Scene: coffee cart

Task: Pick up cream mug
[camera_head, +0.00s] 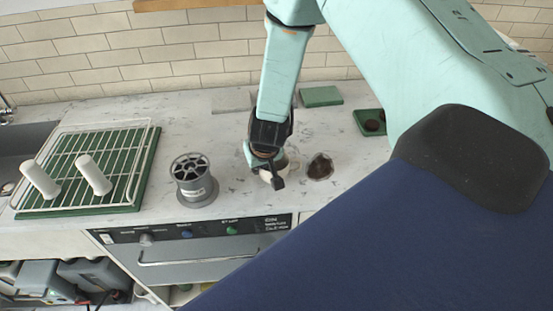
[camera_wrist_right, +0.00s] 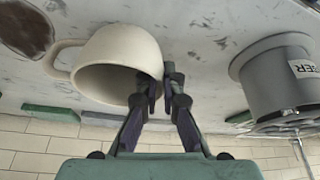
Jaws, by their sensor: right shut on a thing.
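The cream mug (camera_wrist_right: 118,55) fills the upper left of the right wrist view, its opening facing the camera and its handle to the left. My right gripper (camera_wrist_right: 158,85) is shut on the mug's rim at its right side, with one finger at the opening and the other outside the wall. I cannot tell whether the mug touches the counter. My left gripper is not in view.
A grey cylindrical holder (camera_head: 193,182) stands left of the gripper. A dark-filled clear container (camera_head: 320,167) is close on the right. A green-based rack (camera_head: 135,160) holds two white cylinders. The counter's front edge is near, above an oven (camera_head: 190,255).

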